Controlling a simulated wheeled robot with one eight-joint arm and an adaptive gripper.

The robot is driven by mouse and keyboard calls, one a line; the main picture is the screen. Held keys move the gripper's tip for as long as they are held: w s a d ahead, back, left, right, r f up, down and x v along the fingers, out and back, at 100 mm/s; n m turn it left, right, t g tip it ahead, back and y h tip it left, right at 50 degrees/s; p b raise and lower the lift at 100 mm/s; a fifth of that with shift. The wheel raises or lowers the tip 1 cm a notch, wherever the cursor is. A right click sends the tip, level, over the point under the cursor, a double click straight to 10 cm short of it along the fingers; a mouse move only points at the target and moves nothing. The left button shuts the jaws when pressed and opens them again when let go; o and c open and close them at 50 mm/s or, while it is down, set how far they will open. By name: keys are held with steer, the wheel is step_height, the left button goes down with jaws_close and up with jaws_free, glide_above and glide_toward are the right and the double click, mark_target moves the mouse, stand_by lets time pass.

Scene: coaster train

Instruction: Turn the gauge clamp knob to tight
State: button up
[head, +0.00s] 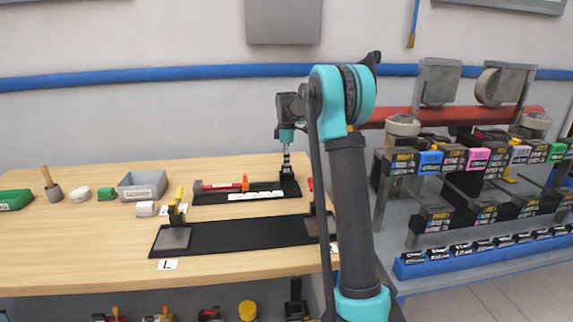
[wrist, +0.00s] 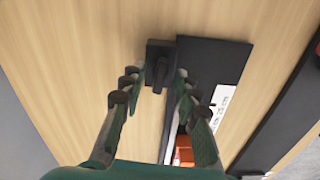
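The gauge is a black plate (head: 212,199) on the table with a red bar (head: 222,186), an orange piece (head: 245,183) and a white printed label (head: 256,195). In the wrist view, the black plate (wrist: 208,70) has a small dark block with a bar-like knob (wrist: 158,62) at its edge. My gripper (head: 287,168) points down over the plate's right end. In the wrist view my gripper (wrist: 158,76) is open, with one finger on each side of the knob. Contact cannot be told. My gripper mostly hides the knob in the head view.
A longer black board (head: 250,233) with grey end pads lies in front. A shelf with coloured labels (head: 430,163) stands right. The table's front left is clear.

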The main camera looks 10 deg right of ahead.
steer(key=shift+c, duration=0.5)
jaws_close()
